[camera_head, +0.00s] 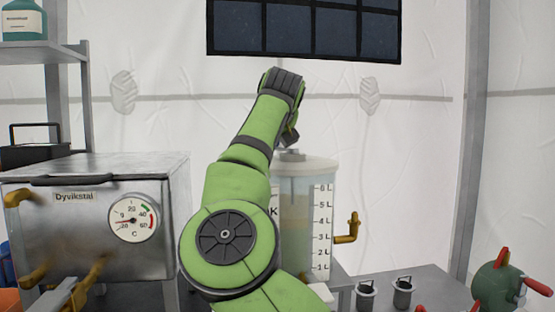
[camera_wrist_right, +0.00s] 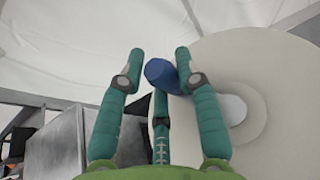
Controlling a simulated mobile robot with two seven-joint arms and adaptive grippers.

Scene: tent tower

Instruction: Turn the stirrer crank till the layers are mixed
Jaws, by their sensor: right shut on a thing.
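The stirrer tank (camera_head: 300,225) is a clear cylinder with a litre scale and a brass tap (camera_head: 348,228) on its right side. A paler band shows at its top above a cream-grey body; I cannot tell more layers apart. My green right arm crosses in front of its left part and hides most of the crank and my gripper in the head view. In the right wrist view my right gripper (camera_wrist_right: 157,75) is shut on the blue crank handle (camera_wrist_right: 160,73), with teal fingers on both sides. The round pale lid (camera_wrist_right: 255,60) lies to the right. My left gripper is not in view.
A steel oven box (camera_head: 75,225) with a dial (camera_head: 134,218) stands left of the tank. Two small dark cups (camera_head: 403,292) stand on the table to the right. A green round vessel (camera_head: 497,287) is at far right. A shelf (camera_head: 45,52) is at upper left.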

